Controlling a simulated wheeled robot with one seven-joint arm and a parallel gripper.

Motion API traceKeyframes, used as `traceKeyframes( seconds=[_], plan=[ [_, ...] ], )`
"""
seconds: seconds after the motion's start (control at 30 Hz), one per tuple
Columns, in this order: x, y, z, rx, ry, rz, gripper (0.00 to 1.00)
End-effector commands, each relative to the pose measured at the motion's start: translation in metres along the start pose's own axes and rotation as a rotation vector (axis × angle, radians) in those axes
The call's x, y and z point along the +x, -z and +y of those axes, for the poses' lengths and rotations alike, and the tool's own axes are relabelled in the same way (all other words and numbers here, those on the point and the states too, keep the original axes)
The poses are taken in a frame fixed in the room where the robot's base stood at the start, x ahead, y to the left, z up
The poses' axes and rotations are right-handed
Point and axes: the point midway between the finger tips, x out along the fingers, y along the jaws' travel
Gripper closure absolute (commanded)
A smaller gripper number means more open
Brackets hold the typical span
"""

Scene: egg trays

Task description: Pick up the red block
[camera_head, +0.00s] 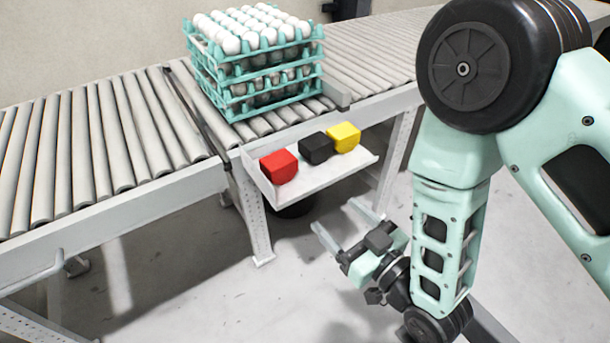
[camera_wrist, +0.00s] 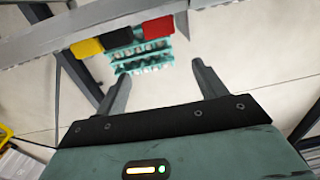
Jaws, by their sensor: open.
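The red block (camera_head: 279,166) sits at the left end of a small white shelf (camera_head: 310,184) fixed to the conveyor's side. A black block (camera_head: 316,148) and a yellow block (camera_head: 344,137) stand to its right. My gripper (camera_head: 342,221) is open and empty, below and to the right of the shelf, apart from all blocks. In the wrist view the red block (camera_wrist: 158,27) is at the top, right of the black block (camera_wrist: 118,38) and yellow block (camera_wrist: 87,48), beyond the open fingers (camera_wrist: 158,82). The shelf edge hides part of the blocks there.
A stack of teal egg trays (camera_head: 256,102) with white eggs stands on the roller conveyor (camera_head: 110,140) behind the shelf. The conveyor's metal legs (camera_head: 252,215) stand below. The floor around my gripper looks clear.

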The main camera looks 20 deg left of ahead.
Motion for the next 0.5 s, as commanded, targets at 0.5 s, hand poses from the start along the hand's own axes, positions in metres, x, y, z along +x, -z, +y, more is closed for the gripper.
traceKeyframes(
  seconds=[0.5],
  plan=[
    [0.088, 0.003, 0.0, -0.003, 0.001, 0.016, 0.29]
  ],
)
